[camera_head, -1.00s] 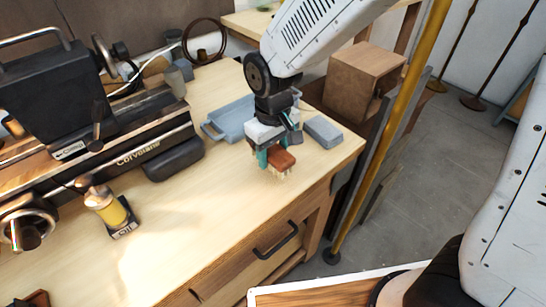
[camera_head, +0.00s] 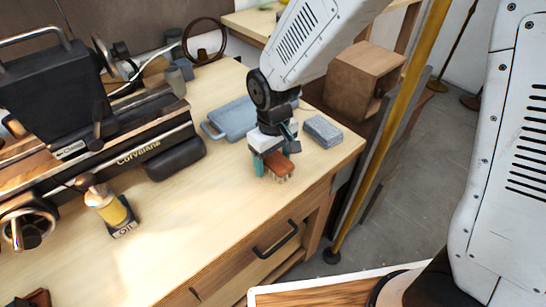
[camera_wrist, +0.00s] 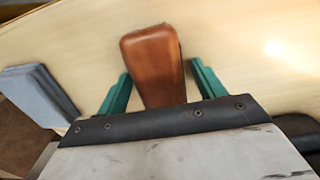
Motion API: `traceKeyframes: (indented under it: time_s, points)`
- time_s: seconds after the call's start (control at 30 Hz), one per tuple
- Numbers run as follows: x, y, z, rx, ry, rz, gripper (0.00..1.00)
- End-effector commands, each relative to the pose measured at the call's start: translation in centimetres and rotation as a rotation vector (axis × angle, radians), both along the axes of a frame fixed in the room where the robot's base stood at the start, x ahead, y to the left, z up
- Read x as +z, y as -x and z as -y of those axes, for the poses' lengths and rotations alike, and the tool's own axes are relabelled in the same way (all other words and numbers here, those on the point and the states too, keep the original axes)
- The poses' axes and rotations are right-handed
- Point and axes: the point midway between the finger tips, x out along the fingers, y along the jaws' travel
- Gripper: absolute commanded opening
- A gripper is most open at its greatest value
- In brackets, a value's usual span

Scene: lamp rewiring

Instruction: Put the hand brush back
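The hand brush (camera_head: 281,166) has a reddish-brown wooden back and pale bristles pointing down. It is on the light wooden workbench near the front right edge. In the wrist view the brush's brown handle (camera_wrist: 154,68) lies between my gripper's two teal fingers (camera_wrist: 160,88). A gap shows on each side, so the gripper is open around it and not pressed on it. In the head view my gripper (camera_head: 272,162) is low over the bench, tilted, at the brush. The bristles are hidden in the wrist view.
A blue-grey tray (camera_head: 215,131) lies behind my gripper, and a grey block (camera_head: 323,131) sits to its right. The bench's front middle (camera_head: 200,230) is clear.

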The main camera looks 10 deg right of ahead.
Motion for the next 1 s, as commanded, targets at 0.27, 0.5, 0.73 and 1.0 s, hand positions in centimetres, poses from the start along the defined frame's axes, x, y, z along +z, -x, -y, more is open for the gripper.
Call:
traceKeyframes:
  time_s: [0.27,0.5,0.73,1.0]
  points:
    - [0.3,0.0,0.0,0.0,-0.001,0.001,0.69]
    - [4.1,-0.1,0.0,0.0,-0.002,0.005,0.69]
    - [9.1,-0.1,0.0,0.0,-0.003,0.004,0.69]
    - [12.1,0.0,0.0,0.0,-0.001,0.001,0.69]
